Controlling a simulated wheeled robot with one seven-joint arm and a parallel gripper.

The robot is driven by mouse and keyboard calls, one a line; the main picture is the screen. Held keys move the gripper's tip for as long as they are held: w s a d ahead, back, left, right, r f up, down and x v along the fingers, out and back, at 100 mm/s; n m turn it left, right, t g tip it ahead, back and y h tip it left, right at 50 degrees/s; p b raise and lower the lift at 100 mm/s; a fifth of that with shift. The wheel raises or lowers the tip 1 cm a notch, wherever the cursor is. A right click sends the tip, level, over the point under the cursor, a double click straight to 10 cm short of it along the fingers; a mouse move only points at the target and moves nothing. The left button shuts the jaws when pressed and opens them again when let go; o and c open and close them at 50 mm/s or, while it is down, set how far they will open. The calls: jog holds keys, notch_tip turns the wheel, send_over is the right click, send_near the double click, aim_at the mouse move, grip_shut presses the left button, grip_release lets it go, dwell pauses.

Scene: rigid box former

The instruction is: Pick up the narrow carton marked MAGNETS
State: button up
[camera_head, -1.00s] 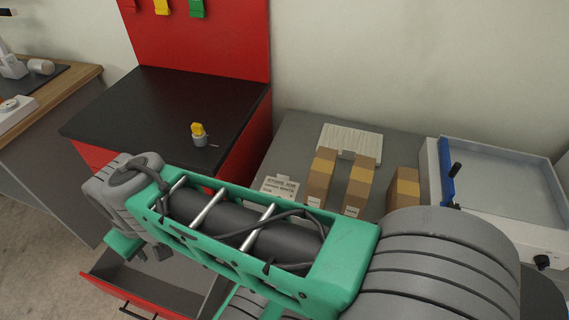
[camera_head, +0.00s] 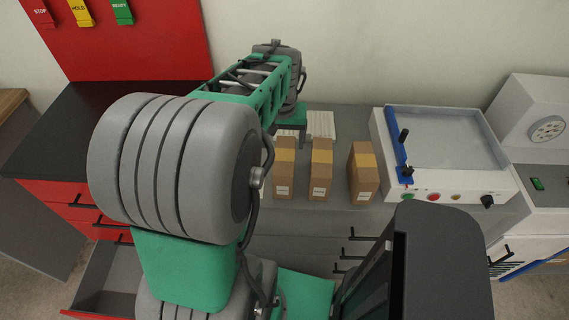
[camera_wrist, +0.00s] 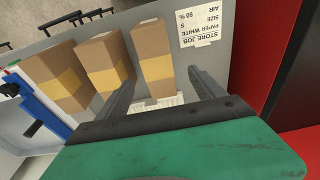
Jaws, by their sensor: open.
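Three brown cartons with yellow-tan bands stand in a row on the grey worktop: a left carton (camera_head: 284,172), a middle carton (camera_head: 321,172) and a shorter right carton (camera_head: 363,175). Their white labels are too small to read, so I cannot tell which says MAGNETS. In the wrist view their order is reversed: the head view's left carton (camera_wrist: 153,62) looks slimmest, beside the middle one (camera_wrist: 105,62) and the widest one (camera_wrist: 55,77). My gripper (camera_wrist: 161,76) is open and empty, its fingers to either side of the slimmest carton in the picture. Contact is not visible.
A printed STORE JOB sheet (camera_wrist: 198,28) lies beside the slimmest carton. A white ribbed pad (camera_head: 320,125) lies behind the cartons. A white tray machine (camera_head: 445,140) with a blue bar stands to their right. A red cabinet with a dark top (camera_head: 60,120) is at left.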

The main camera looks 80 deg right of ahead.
aim_at(285, 155)
jog(key=f, duration=0.2)
jog(key=f+p, duration=0.1)
jog(key=f, duration=0.2)
jog(key=d+f, duration=0.1)
jog(key=f, duration=0.1)
jog(key=shift+s+d+f, duration=0.1)
jog(key=shift+f, duration=0.3)
grip_shut()
dwell(0.3)
jog(key=shift+r, duration=0.1)
